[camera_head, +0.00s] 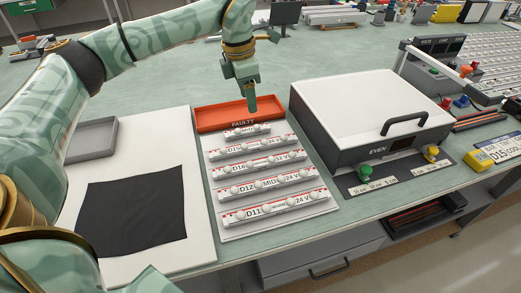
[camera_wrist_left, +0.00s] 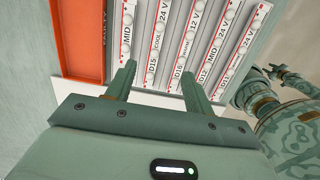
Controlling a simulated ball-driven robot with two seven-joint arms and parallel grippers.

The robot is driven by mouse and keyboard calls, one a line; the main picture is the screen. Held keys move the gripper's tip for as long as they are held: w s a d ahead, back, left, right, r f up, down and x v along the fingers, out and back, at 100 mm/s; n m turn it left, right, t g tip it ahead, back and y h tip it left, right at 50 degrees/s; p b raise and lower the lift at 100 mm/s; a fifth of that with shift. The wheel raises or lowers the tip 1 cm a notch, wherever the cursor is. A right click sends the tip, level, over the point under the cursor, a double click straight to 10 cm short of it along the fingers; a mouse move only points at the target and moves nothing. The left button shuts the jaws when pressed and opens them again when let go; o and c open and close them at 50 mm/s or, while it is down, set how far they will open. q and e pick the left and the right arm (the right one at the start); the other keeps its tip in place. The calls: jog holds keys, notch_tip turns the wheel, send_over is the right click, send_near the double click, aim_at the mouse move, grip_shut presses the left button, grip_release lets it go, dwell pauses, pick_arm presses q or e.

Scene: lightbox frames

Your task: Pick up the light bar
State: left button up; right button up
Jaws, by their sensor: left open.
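Several white light bars with round lamps and red-marked labels lie in a row on a white board (camera_head: 228,232). The nearest is the D11 bar (camera_head: 280,208); behind it lie the D12 bar (camera_head: 262,188), the D16 bar (camera_head: 260,167) and another bar (camera_head: 255,150). A shorter-looking bar (camera_head: 247,130) lies farthest back, beside the orange FAULTY tray (camera_head: 205,118). My left gripper (camera_head: 250,108) is over the back of the row, near the tray. In the left wrist view its fingers (camera_wrist_left: 160,86) are apart with nothing held, pointing toward the bars.
A white lightbox (camera_head: 355,105) with a black handle stands right of the bars. A black cloth (camera_head: 132,215) lies on a pale mat at left, near a grey tray (camera_head: 92,140). Coloured knobs (camera_head: 365,172) stand before the lightbox. The bench's front edge is close.

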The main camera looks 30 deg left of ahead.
pick_arm(q)
notch_tip(320, 180, down, 4)
jog(key=f+b, duration=0.1)
jog(key=b, duration=0.2)
send_over(254, 142)
jog(key=f, duration=0.5)
jog(key=shift+s+d+f, duration=0.2)
jog(key=shift+s+f, duration=0.05)
jog(key=shift+f, duration=0.1)
jog(key=f+b, duration=0.1)
jog(key=f, duration=0.2)
jog(key=f+b, duration=0.1)
jog(key=f, duration=0.1)
jog(key=shift+w+a+f+b, duration=0.15)
jog(key=shift+a+f+b, duration=0.1)
jog(key=shift+f+b, duration=0.1)
jog(key=shift+r, duration=0.15)
pick_arm(e)
jog(key=f, duration=0.3)
jog(key=s+f, duration=0.1)
jog(key=f, duration=0.1)
jog(key=shift+d+f, duration=0.15)
jog(key=shift+f, duration=0.1)
pick_arm(q)
jog(key=shift+c, duration=1.2)
jog(key=c, duration=0.9)
